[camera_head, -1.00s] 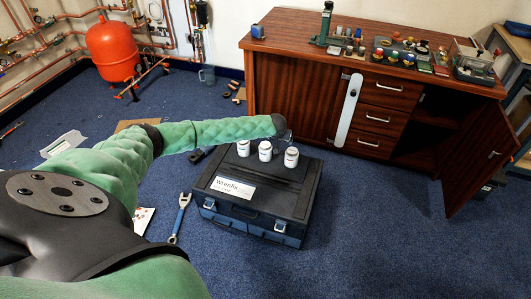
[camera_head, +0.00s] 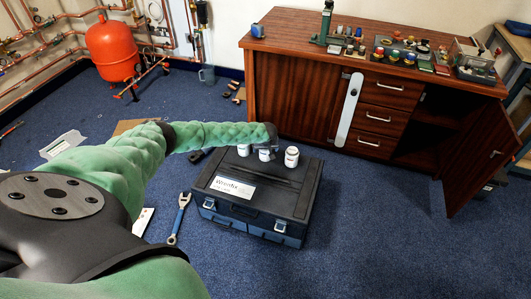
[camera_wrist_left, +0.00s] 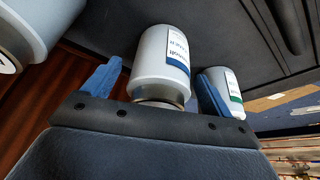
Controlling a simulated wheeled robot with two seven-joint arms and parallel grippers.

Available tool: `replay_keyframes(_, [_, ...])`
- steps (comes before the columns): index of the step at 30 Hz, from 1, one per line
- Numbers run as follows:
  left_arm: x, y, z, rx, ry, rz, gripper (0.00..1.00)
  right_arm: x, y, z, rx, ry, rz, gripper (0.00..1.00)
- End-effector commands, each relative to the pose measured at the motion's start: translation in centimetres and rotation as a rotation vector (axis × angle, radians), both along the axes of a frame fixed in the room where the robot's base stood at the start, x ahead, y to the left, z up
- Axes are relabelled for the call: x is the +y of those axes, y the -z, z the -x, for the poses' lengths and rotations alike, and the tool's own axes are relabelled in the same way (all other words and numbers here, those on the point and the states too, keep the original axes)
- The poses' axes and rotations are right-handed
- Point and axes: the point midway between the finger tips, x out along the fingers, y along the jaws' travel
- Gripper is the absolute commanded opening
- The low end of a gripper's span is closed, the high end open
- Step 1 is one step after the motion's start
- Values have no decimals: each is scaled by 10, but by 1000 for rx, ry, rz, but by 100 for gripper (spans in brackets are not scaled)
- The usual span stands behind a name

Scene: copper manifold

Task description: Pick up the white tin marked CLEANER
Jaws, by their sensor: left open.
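Three white tins stand upright in a row on the dark toolbox lid: a left tin (camera_head: 243,150), a middle tin (camera_head: 264,155) and a right tin (camera_head: 291,157). My left gripper (camera_head: 268,143) is at the middle tin and covers its top. In the left wrist view its blue fingers are open, with a white tin with a blue-banded label (camera_wrist_left: 165,58) between them. A tin with a green band (camera_wrist_left: 232,85) is beyond the right finger, and another tin (camera_wrist_left: 38,25) is at upper left. My right gripper is not in view.
The toolbox (camera_head: 255,205) stands on blue carpet in front of a wooden cabinet (camera_head: 300,95) with an open door (camera_head: 480,165). A blue-handled wrench (camera_head: 180,215) lies left of the toolbox.

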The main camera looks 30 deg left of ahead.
Motion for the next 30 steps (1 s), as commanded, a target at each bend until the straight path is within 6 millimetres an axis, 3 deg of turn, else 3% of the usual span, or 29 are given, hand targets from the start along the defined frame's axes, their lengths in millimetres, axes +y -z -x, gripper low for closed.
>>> replay_keyframes(4, [4, 11, -4, 0, -1, -1, 85, 0, 3, 0, 0, 0, 0, 36])
replay_keyframes(12, [4, 12, -4, -1, 0, -1, 85, 1, 2, 1, -1, 0, -2, 36])
replay_keyframes(21, [4, 12, -4, 0, 0, 0, 28, 1, 3, 1, 0, 0, -1, 36])
replay_keyframes(30, [4, 9, -4, -1, -1, 0, 28, 0, 2, 1, 0, 1, -1, 36])
